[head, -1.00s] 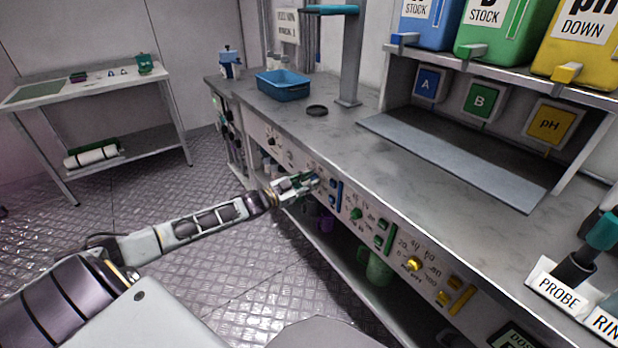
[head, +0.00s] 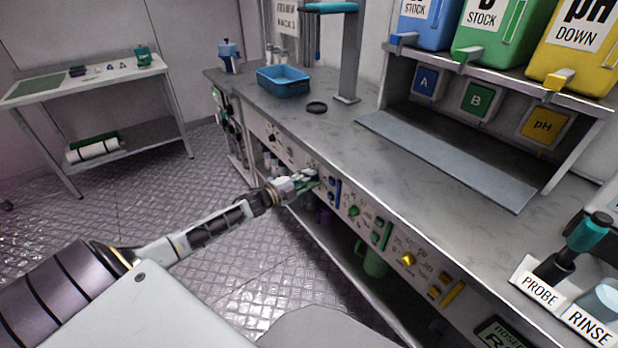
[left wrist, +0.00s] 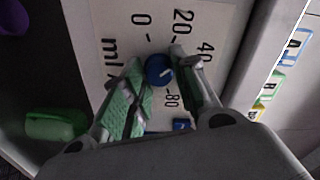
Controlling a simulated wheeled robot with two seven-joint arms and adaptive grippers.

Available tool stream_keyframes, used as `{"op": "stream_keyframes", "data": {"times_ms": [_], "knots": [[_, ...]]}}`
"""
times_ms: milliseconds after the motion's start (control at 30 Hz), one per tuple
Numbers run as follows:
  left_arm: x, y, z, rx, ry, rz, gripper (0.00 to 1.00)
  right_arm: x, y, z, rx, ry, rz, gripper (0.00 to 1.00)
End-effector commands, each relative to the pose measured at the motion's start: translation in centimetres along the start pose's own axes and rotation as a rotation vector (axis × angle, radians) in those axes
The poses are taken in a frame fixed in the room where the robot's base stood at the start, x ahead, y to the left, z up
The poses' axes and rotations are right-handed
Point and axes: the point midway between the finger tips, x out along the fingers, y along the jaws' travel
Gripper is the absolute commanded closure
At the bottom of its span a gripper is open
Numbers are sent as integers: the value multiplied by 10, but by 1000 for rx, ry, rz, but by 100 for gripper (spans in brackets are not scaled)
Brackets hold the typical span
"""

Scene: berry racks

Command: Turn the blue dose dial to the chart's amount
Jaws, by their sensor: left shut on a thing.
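The blue dose dial (left wrist: 158,70) sits on a white panel with a printed scale in the left wrist view. My left gripper (left wrist: 160,78) is shut on the dial, one green-padded finger on each side. In the head view my left gripper (head: 308,180) is at the bench's front panel and hides the dial. A chart sign (head: 286,18) hangs at the back, its text too small to read. My right gripper is not in view.
A green dial (head: 353,211) and a yellow dial (head: 408,259) are on the same panel to the right. A green jug (head: 374,258) stands on the shelf below. A blue tray (head: 283,82) and a probe holder (head: 540,290) are on the bench.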

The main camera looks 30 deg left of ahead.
Motion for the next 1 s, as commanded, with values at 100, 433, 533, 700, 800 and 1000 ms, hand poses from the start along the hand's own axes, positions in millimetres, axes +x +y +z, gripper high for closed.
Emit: {"op": "stream_keyframes", "data": {"times_ms": [100,433,533,700,800,1000], "knots": [[0,1,-1,109,2,-1,95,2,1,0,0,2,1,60],[0,4,-1,423,2,0,95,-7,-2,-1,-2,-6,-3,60],[0,4,0,518,2,0,95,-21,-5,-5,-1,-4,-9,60],[0,5,0,679,3,-1,95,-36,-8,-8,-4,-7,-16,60],[0,6,0,774,3,0,95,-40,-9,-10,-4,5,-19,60],[0,6,0,941,4,-1,95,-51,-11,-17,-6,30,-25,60]]}}
